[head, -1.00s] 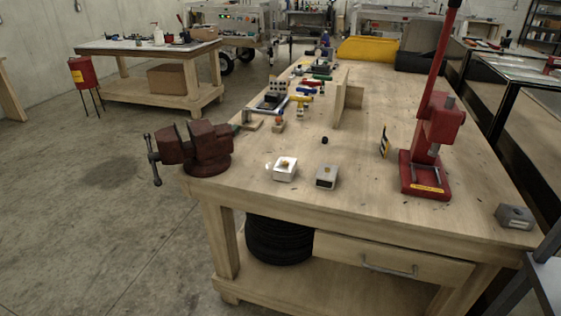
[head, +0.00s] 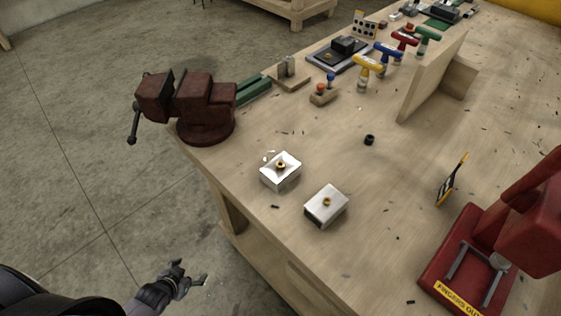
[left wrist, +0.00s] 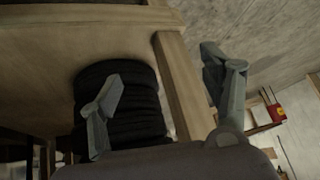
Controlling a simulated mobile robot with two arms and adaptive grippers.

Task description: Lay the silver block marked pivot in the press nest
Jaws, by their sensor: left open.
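I cannot read a pivot mark on either. The red press (head: 475,265) stands at the lower right, with grey rails on its base; I cannot make out the nest clearly. My left gripper (head: 191,273) is open and empty, out over the floor left of the bench. Its spread fingers also show in the left wrist view (left wrist: 161,63). My right gripper is not in view.
A red vise (head: 205,105) stands on the bench's left corner. A small black ring (head: 369,140), an upright yellow-and-black sign (head: 452,180) and a wooden angle piece (head: 432,80) stand farther in. Black tires (left wrist: 120,105) lie under the bench.

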